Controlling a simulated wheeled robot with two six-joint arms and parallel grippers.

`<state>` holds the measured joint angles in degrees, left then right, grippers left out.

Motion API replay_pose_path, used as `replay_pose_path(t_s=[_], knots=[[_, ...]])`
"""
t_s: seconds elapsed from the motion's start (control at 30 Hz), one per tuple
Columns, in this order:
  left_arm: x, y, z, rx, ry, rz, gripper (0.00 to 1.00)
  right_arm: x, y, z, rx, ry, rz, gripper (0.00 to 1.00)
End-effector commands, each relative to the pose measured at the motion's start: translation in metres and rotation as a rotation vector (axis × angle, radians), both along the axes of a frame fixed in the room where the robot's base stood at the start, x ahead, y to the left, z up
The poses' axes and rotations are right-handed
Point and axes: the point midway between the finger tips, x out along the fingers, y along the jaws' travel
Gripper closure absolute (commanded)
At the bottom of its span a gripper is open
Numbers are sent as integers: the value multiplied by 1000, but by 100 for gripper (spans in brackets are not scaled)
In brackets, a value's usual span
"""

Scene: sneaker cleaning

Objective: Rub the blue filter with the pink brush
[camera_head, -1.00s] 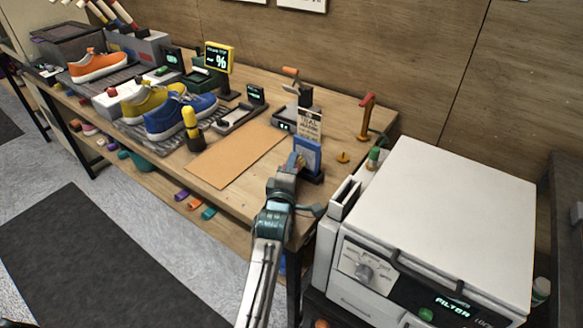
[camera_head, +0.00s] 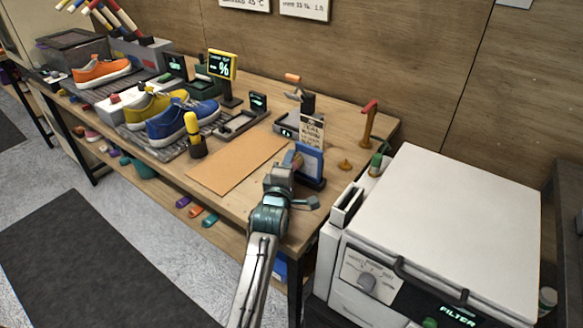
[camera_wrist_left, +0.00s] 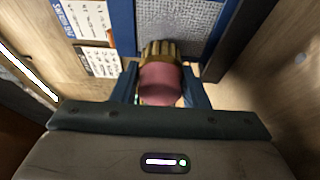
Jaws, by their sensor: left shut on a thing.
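The blue filter (camera_head: 312,161) stands upright on the bench near its right end. In the left wrist view its blue frame (camera_wrist_left: 124,28) surrounds a grey mesh (camera_wrist_left: 184,20). My left gripper (camera_head: 293,166) is right in front of the filter. It is shut on the pink brush (camera_wrist_left: 159,88), whose brass-coloured bristle end (camera_wrist_left: 160,48) points at the lower part of the mesh. The bristles look against or very close to the mesh; contact cannot be told for sure. In the head view the brush is mostly hidden by the gripper. My right gripper is out of view.
A white machine (camera_head: 450,215) stands close to the right of my left arm. A brown mat (camera_head: 235,167) lies on the bench to the left. A blue and a yellow shoe (camera_head: 183,118) stand farther left. A sign (camera_head: 311,132) stands behind the filter.

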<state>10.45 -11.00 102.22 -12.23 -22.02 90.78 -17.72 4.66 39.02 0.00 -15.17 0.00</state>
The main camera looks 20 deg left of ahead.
Motion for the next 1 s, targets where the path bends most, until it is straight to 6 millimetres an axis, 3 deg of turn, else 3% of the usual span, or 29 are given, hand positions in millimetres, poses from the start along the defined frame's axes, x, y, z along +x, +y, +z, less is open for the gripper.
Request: replay_pose_path(t_s=[0.17,0.7,1.0], knots=[[-5,2,1,2,1,0,96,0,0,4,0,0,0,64],[-53,20,0,4,1,1,96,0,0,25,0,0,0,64],[-57,21,-1,3,1,0,96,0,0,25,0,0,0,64]])
